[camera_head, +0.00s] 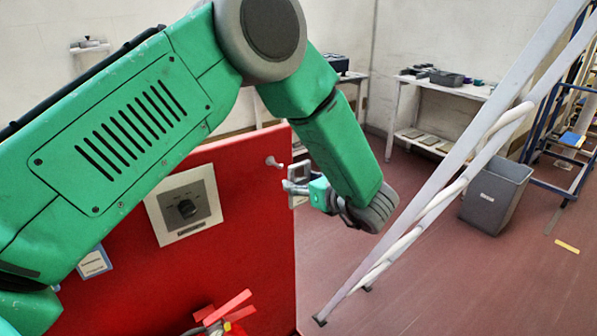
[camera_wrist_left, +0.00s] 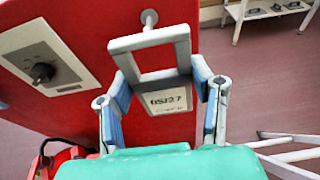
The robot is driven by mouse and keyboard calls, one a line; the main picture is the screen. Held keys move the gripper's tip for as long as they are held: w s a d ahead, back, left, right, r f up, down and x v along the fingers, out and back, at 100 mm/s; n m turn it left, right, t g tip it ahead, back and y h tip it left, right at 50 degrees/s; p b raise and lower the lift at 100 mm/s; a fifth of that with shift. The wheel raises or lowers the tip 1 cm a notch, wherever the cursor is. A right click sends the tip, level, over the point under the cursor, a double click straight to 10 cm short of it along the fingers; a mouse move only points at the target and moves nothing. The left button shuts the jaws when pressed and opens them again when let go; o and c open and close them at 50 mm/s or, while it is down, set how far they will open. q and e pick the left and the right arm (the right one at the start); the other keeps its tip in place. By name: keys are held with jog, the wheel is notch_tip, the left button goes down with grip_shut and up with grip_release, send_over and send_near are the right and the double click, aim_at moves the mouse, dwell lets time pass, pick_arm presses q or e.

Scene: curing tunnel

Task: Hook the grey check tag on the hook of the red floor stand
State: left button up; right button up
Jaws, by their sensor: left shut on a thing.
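The grey check tag (camera_wrist_left: 168,101) has an open rectangular loop and a pale printed plate. My left gripper (camera_wrist_left: 163,112) is shut on the tag, with a blue-padded finger on each side of the plate. In the head view, the gripper (camera_head: 298,188) holds the tag in the air by the right edge of the red floor stand (camera_head: 245,205). The stand's pale hook (camera_head: 273,162) sticks out near its top right corner, left of the tag. In the left wrist view, the hook (camera_wrist_left: 149,18) shows just above the loop's top bar, outside the opening. My right gripper is out of view.
The stand bears a dial plate (camera_head: 185,206) and a red-handled fitting (camera_head: 225,312) low down. White sloping rails (camera_head: 440,185) cross the right side. A grey bin (camera_head: 495,193) and a white bench (camera_head: 445,88) stand farther back.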

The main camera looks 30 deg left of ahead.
pick_arm(q)
send_near(270, 169)
jog(key=w+a+f, duration=0.1)
jog(key=a+f, duration=0.1)
jog(key=a, duration=0.1)
jog(key=shift+w+a, duration=0.35)
jog(key=shift+a, duration=0.05)
jog(key=shift+w+a+b, duration=0.2)
jog(key=shift+w+b, duration=0.1)
jog(key=shift+b, duration=0.25)
jog(key=shift+w+a+r, duration=0.15)
jog(key=shift+a, duration=0.15)
jog(key=shift+w+a, duration=0.1)
jog(key=shift+a, duration=0.7)
jog(key=shift+d+b, duration=0.3)
jog(key=shift+d, duration=0.3)
jog(key=shift+b, duration=0.35)
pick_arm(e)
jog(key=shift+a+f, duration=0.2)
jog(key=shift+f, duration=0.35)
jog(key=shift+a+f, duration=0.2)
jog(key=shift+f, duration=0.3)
pick_arm(q)
jog(key=shift+a, duration=0.3)
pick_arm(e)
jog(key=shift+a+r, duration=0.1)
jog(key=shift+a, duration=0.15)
